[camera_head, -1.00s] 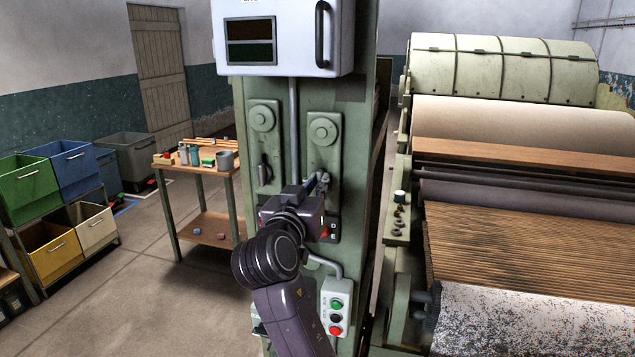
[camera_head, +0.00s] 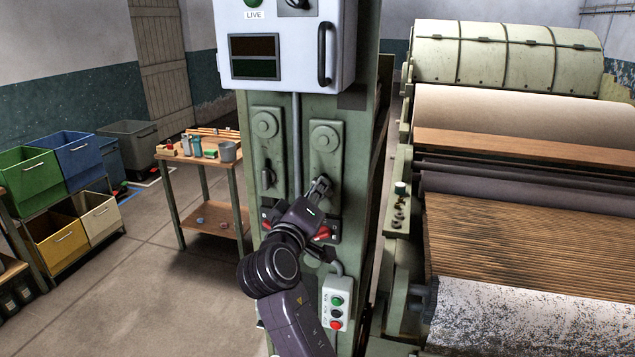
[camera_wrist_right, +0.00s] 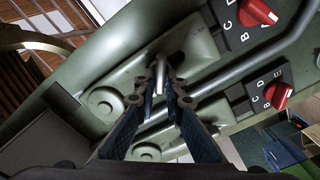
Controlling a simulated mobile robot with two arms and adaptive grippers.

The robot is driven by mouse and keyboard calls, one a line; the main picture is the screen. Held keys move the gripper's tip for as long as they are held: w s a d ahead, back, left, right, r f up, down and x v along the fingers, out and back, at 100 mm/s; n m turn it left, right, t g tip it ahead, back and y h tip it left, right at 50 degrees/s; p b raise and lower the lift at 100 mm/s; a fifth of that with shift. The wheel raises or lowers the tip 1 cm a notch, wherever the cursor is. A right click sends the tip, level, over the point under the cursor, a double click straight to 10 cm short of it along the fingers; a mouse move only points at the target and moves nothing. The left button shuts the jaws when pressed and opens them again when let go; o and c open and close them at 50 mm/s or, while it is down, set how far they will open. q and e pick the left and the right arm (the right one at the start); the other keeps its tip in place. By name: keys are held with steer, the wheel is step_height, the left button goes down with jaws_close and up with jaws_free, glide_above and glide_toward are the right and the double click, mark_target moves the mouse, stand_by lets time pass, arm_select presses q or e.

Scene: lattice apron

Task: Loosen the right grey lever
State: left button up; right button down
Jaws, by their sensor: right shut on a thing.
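The right grey lever (camera_wrist_right: 161,76) is a short metal bar on a green plate (camera_head: 325,150) with a round boss, on the front of the green machine column. My right gripper (camera_head: 319,186) reaches up to it from below. In the wrist view the fingers of my right gripper (camera_wrist_right: 164,88) are closed around the lever. In the head view the gripper largely hides the lever, so its exact angle is unclear there. The left grey lever (camera_head: 267,176) hangs on the matching left plate. My left gripper is not in view.
Below the levers are red selector knobs, the right one (camera_head: 322,233) partly hidden by my gripper. A push-button box (camera_head: 336,304) sits lower down. A conduit (camera_head: 296,140) runs between the plates. A small table (camera_head: 188,162) stands left; a white cabinet (camera_head: 285,70) hangs above.

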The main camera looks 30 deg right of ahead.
steer(key=shift+r+n+p, duration=0.2)
steer(key=shift+n+p, duration=0.15)
steer(key=shift+n, duration=0.35)
steer(key=c, duration=2.1)
jaws_free()
steer(key=shift+d, duration=0.1)
steer(key=shift+o, duration=0.4)
steer(key=shift+f, duration=0.15)
steer(key=shift+w, duration=0.1)
